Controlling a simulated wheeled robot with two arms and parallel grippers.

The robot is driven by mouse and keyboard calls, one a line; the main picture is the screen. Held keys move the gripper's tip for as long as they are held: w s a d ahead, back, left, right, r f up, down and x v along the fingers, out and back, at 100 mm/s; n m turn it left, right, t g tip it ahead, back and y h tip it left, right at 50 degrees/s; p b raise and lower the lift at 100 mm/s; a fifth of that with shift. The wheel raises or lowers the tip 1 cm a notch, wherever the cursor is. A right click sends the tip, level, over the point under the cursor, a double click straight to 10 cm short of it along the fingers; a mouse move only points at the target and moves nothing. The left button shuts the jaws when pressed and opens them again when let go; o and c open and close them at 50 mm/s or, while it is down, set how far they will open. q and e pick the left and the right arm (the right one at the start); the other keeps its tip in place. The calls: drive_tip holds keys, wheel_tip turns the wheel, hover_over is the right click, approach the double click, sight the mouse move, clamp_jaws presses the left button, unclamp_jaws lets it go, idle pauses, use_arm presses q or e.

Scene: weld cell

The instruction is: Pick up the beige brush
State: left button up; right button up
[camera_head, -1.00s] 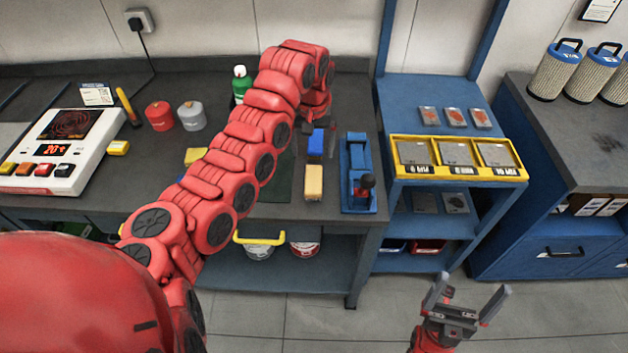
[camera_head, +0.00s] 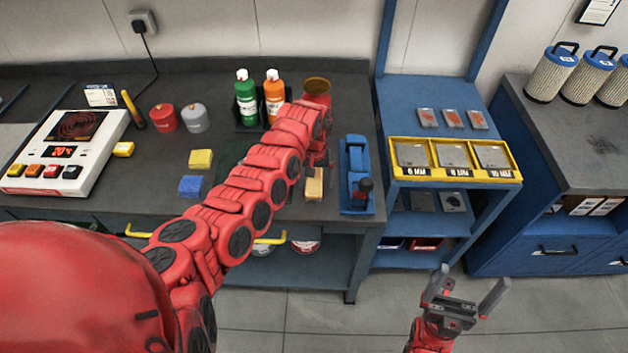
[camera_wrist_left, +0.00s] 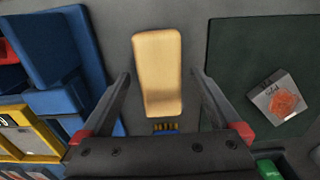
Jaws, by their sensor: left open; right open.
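The beige brush (camera_head: 314,186) lies on the dark workbench, its near end showing below my left gripper in the head view. In the left wrist view the brush (camera_wrist_left: 158,72) lies lengthwise between the fingers, with dark gaps on both sides and bristles at its lower end. My left gripper (camera_wrist_left: 160,76) is open over it and empty; its fingers are mostly hidden in the head view. My right gripper (camera_head: 468,287) is open and empty, over the floor in front of the blue shelf.
A blue clamp-like tool (camera_head: 356,180) stands right of the brush. A dark green mat (camera_wrist_left: 232,65) with a card (camera_wrist_left: 280,98) lies on its other side. Yellow (camera_head: 201,159) and blue (camera_head: 190,186) blocks, green (camera_head: 246,103) and orange (camera_head: 274,98) bottles stand further left and back.

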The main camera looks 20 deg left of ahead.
sight(314, 180)
use_arm(q)
drive_tip(key=shift+f, duration=0.3)
drive_tip(key=shift+c, duration=0.3)
clamp_jaws()
drive_tip(key=shift+r, duration=0.1)
drive_tip(key=shift+w+r+b, duration=0.1)
drive_tip(key=shift+r+b, duration=0.25)
drive_tip(key=shift+r, duration=0.2)
wheel_tip(314, 180, up, 8)
drive_tip(key=b, duration=0.2)
drive_tip(key=shift+f+b, duration=0.1)
drive_tip(key=shift+b, duration=0.25)
drive_tip(key=shift+r, duration=0.45)
